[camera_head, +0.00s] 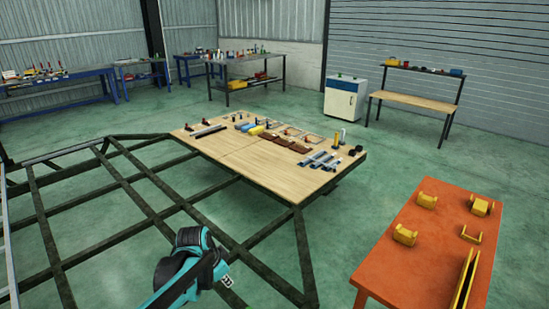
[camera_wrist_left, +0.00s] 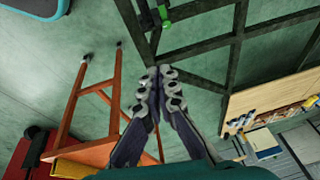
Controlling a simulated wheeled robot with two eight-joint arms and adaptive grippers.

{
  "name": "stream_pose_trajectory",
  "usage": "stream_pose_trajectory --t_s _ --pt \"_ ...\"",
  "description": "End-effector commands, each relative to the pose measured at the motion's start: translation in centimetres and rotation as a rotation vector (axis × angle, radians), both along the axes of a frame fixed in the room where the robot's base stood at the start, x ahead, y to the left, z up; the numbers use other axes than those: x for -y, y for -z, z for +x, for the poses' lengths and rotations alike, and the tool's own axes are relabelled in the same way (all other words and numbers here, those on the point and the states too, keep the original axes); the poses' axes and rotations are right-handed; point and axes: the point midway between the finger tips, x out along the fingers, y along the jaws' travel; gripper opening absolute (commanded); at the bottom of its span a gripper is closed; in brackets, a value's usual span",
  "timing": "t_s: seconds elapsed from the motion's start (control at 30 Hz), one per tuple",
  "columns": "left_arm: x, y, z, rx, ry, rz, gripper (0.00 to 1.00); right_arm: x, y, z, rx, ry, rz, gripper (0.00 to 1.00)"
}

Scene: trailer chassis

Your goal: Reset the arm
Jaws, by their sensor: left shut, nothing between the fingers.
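My left arm (camera_head: 190,262), teal and black, comes in at the bottom of the head view, over the dark trailer chassis frame (camera_head: 122,182). In the left wrist view my left gripper (camera_wrist_left: 162,72) is shut, its fingertips together and nothing held. The fingers point toward the dark frame bars at the top of that view. In the head view the fingers are small and hard to make out. My right gripper is in neither view.
A wooden board (camera_head: 245,163) with several tools and parts lies at the frame's far end. An orange table (camera_head: 425,248) with yellow brackets (camera_head: 405,235) stands at right. Workbenches (camera_head: 250,75) and a white cabinet (camera_head: 344,99) line the back. Green floor is clear between.

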Motion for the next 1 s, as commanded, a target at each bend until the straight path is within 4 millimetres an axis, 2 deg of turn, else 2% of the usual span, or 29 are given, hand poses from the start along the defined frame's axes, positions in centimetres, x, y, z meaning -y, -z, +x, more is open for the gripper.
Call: stream_pose_trajectory --t_s 0.03,0.1,0.3,0.5,0.6,0.8,1.0 --pt "-0.3 -1.4 -1.7 0.014 -0.057 -0.004 0.00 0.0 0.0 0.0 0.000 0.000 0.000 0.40" --pt "-0.6 -3.1 -3.7 0.036 -0.146 -0.015 0.00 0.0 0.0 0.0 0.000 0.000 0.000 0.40" --pt "-1.8 -6.2 -9.8 0.107 -0.392 -0.062 0.00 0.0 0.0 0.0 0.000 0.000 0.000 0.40" --pt "-2.8 -6.9 -15.5 0.183 -0.616 -0.134 0.00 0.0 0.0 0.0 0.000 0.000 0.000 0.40" --pt "-3.1 -6.7 -17.5 0.214 -0.701 -0.170 0.00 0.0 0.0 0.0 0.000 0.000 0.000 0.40" --pt "-3.6 -6.1 -19.4 0.247 -0.791 -0.212 0.00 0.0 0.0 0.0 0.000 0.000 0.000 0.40" --pt "-3.6 -6.1 -19.5 0.251 -0.803 -0.220 0.00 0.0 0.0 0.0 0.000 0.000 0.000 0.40"
